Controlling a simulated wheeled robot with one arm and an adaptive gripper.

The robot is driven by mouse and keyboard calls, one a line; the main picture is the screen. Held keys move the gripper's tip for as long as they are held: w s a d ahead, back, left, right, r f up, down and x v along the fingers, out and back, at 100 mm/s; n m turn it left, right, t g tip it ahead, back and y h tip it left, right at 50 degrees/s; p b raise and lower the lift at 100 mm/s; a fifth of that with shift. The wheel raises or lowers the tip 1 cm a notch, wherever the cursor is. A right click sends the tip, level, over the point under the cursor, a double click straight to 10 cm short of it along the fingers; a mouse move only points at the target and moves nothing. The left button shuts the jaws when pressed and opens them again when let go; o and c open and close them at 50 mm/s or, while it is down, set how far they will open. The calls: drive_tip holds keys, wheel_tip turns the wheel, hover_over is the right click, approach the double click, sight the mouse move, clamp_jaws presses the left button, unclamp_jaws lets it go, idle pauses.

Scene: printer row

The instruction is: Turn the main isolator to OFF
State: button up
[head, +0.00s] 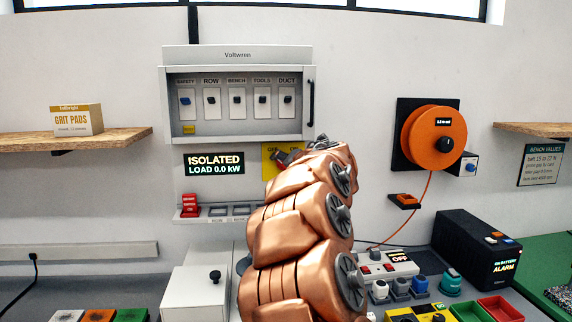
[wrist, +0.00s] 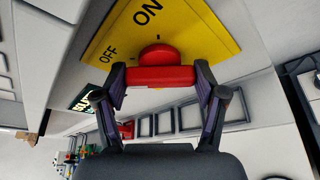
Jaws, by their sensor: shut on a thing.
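The main isolator is a red rotary handle (wrist: 160,77) on a yellow plate (wrist: 202,30) marked OFF and ON in the wrist view. Its bar lies level across that picture, with OFF beyond its left end and ON above. My gripper (wrist: 160,84) is shut on the bar, one finger at each end. In the head view part of the yellow plate (head: 269,160) shows; my copper-coloured arm hides the handle and most of my gripper. The display (head: 214,164) to the left of the plate reads ISOLATED, LOAD 0.0 kW.
A grey cabinet (head: 238,54) with several small switches is above the plate. A red lockout piece (head: 190,205) stands in a rack at lower left. An orange reel (head: 433,137) hangs at right; its cable reaches a power strip (head: 388,266) reading OFF. A black unit (head: 470,250) shows ALARM.

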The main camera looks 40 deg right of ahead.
drive_tip(key=shift+d+f, duration=0.1)
drive_tip(key=shift+f, duration=0.1)
drive_tip(key=o, duration=1)
drive_tip(key=shift+s, duration=0.1)
drive_tip(key=shift+o, duration=0.7)
drive_tip(key=shift+r, duration=0.15)
drive_tip(key=v, duration=1.2)
